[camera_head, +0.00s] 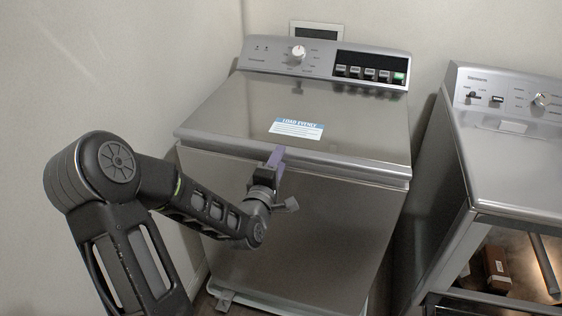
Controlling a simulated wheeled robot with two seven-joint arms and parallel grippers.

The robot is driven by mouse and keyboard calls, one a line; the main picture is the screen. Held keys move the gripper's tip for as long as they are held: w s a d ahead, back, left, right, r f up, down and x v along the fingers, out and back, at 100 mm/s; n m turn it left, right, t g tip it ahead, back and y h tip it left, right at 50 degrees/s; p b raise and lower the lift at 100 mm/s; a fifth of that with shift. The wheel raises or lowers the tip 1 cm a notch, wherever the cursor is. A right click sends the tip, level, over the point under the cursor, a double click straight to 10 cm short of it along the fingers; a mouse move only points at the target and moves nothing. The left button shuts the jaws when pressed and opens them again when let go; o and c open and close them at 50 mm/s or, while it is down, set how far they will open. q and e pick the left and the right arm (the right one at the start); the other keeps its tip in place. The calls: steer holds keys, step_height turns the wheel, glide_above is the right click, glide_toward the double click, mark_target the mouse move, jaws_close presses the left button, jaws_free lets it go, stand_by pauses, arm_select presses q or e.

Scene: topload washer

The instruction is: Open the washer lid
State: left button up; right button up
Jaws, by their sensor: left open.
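The top-load washer (300,230) stands ahead, with a steel front. Its lid (230,105) lies flat and closed on top, with a blue and white label near the front edge. My left gripper (277,156) is at the middle of the lid's front edge, with its purple-grey fingertips pointing up at the lip. It is open. Whether the fingertips touch the lid I cannot tell. Nothing shows between them. My right gripper is not in view.
A control panel (325,62) with a knob and buttons rises behind the lid. A second appliance (515,155) stands to the right, open at its front, with a brown box (497,268) inside. A wall is close on the left. Air above the lid is clear.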

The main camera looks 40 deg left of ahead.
arm_select(q)
steer(key=shift+x, duration=1)
jaws_close()
stand_by(0.8)
